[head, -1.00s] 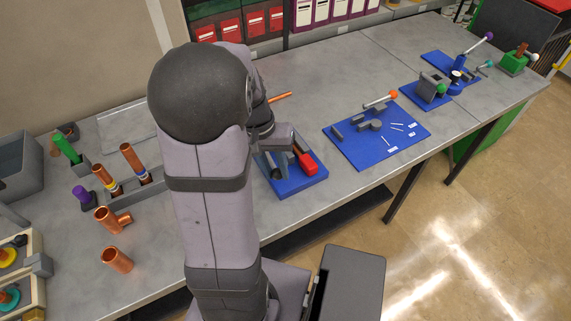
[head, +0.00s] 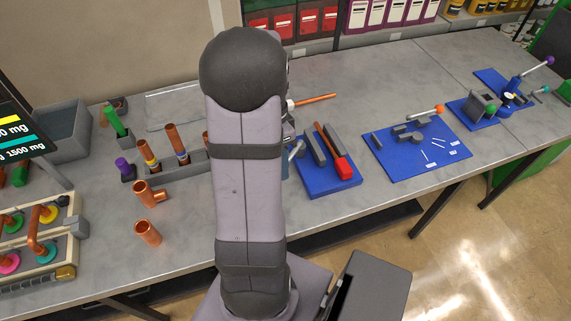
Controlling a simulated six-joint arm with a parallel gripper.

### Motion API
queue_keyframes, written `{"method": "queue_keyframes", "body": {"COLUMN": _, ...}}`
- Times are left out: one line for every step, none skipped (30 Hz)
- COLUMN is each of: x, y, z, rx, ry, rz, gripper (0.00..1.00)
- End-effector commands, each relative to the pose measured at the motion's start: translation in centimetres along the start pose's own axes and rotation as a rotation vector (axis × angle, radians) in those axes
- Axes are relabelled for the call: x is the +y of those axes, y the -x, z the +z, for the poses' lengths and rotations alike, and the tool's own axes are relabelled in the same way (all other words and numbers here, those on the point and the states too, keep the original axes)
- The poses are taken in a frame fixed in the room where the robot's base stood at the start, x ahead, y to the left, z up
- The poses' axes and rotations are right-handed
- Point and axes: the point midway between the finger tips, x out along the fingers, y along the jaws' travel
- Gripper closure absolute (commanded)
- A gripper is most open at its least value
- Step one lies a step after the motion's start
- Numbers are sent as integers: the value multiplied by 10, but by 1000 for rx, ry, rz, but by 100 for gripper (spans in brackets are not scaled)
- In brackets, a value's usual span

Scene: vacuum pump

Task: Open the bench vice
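The thing that looks most like the bench vice is a blue base plate (head: 333,188) just right of my arm. It bears two dark grey upright jaws (head: 317,150) and a red block (head: 343,168) at the front end of an orange-brown bar. A small silver-grey lever (head: 297,149) shows at its left side. I cannot tell how far apart the jaws are. My arm's thick upright link covers the area just left of the vice. Only slivers of the arm's far end show past its right edge, level with the vice's back. My gripper's fingers are hidden.
A copper rod (head: 316,99) sticks out behind my arm. A blue board (head: 415,160) with grey parts lies to the right, then a grey fixture with a green ball (head: 490,108). Copper pipes (head: 149,233) stand left.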

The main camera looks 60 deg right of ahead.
Motion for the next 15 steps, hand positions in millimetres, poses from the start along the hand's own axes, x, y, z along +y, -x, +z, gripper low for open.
{"method": "queue_keyframes", "body": {"x": -2, "y": 2, "z": 0, "rx": 0, "ry": -11, "rz": -4, "gripper": 100}}
{"method": "queue_keyframes", "body": {"x": -3, "y": 2, "z": 0, "rx": -1, "ry": -17, "rz": -4, "gripper": 100}}
{"method": "queue_keyframes", "body": {"x": -3, "y": 2, "z": 1, "rx": -2, "ry": -23, "rz": -4, "gripper": 100}}
{"method": "queue_keyframes", "body": {"x": -4, "y": 2, "z": 1, "rx": -3, "ry": -26, "rz": -5, "gripper": 100}}
{"method": "queue_keyframes", "body": {"x": -4, "y": 2, "z": 1, "rx": -3, "ry": -29, "rz": -5, "gripper": 100}}
{"method": "queue_keyframes", "body": {"x": -4, "y": 2, "z": 1, "rx": -4, "ry": -32, "rz": -5, "gripper": 100}}
{"method": "queue_keyframes", "body": {"x": -5, "y": 2, "z": 1, "rx": -4, "ry": -34, "rz": -6, "gripper": 100}}
{"method": "queue_keyframes", "body": {"x": -5, "y": 2, "z": 1, "rx": -4, "ry": -35, "rz": -6, "gripper": 100}}
{"method": "queue_keyframes", "body": {"x": -5, "y": 2, "z": 1, "rx": -4, "ry": -37, "rz": -6, "gripper": 100}}
{"method": "queue_keyframes", "body": {"x": -5, "y": 2, "z": 1, "rx": -5, "ry": -37, "rz": -6, "gripper": 100}}
{"method": "queue_keyframes", "body": {"x": -5, "y": 2, "z": 1, "rx": -5, "ry": -37, "rz": -7, "gripper": 100}}
{"method": "queue_keyframes", "body": {"x": -5, "y": 3, "z": 1, "rx": -5, "ry": -37, "rz": -7, "gripper": 100}}
{"method": "queue_keyframes", "body": {"x": -5, "y": 3, "z": 1, "rx": -5, "ry": -37, "rz": -7, "gripper": 100}}
{"method": "queue_keyframes", "body": {"x": -5, "y": 3, "z": 1, "rx": -5, "ry": -37, "rz": -7, "gripper": 100}}
{"method": "queue_keyframes", "body": {"x": -5, "y": 3, "z": 1, "rx": -5, "ry": -37, "rz": -8, "gripper": 100}}
